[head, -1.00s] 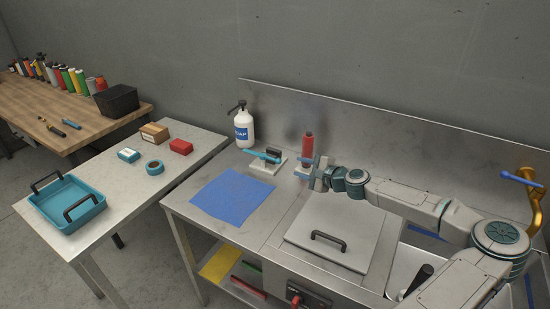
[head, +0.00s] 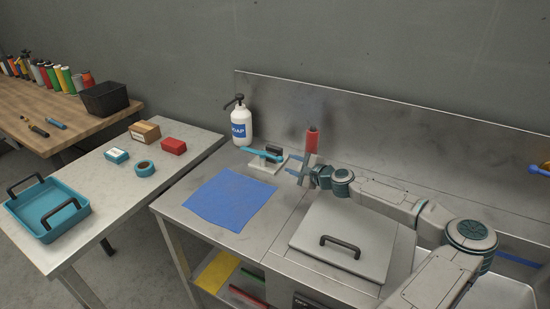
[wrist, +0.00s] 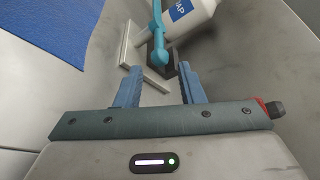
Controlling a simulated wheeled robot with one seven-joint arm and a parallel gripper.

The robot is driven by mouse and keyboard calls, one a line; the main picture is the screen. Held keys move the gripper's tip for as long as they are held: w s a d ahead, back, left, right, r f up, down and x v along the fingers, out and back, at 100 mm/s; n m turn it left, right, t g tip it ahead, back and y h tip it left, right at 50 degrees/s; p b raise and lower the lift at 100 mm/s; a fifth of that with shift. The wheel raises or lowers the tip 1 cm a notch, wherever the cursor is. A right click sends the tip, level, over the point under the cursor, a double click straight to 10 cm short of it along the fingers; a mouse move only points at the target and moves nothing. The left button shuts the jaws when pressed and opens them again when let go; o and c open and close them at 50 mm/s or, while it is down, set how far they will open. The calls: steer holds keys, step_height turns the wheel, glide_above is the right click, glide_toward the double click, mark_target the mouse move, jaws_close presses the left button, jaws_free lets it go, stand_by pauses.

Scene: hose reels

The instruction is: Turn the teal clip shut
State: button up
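The teal clip (head: 263,154) is a long lever on a pale base plate (head: 259,166) with a dark block, on the steel counter near the soap bottle. In the head view it lies raised across the dark block. In the wrist view the teal clip (wrist: 158,42) points toward me, its rounded end ahead of the gap between my fingers. My gripper (head: 296,168) is right of the clip, apart from it. My gripper's blue fingers (wrist: 160,88) are spread with nothing between them.
A white soap bottle (head: 240,124) stands just behind the clip, and a red bottle (head: 312,141) behind my gripper. A blue cloth (head: 229,198) lies in front. A grey lid with a black handle (head: 341,245) is to the right. The counter between cloth and lid is clear.

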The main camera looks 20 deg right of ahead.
mark_target(281, 160)
steer(key=p+x, duration=0.1)
steer(key=x, duration=0.8)
steer(key=shift+w+a+p, duration=0.1)
steer(key=shift+a+p, duration=0.05)
steer(key=shift+p, duration=0.2)
jaws_close()
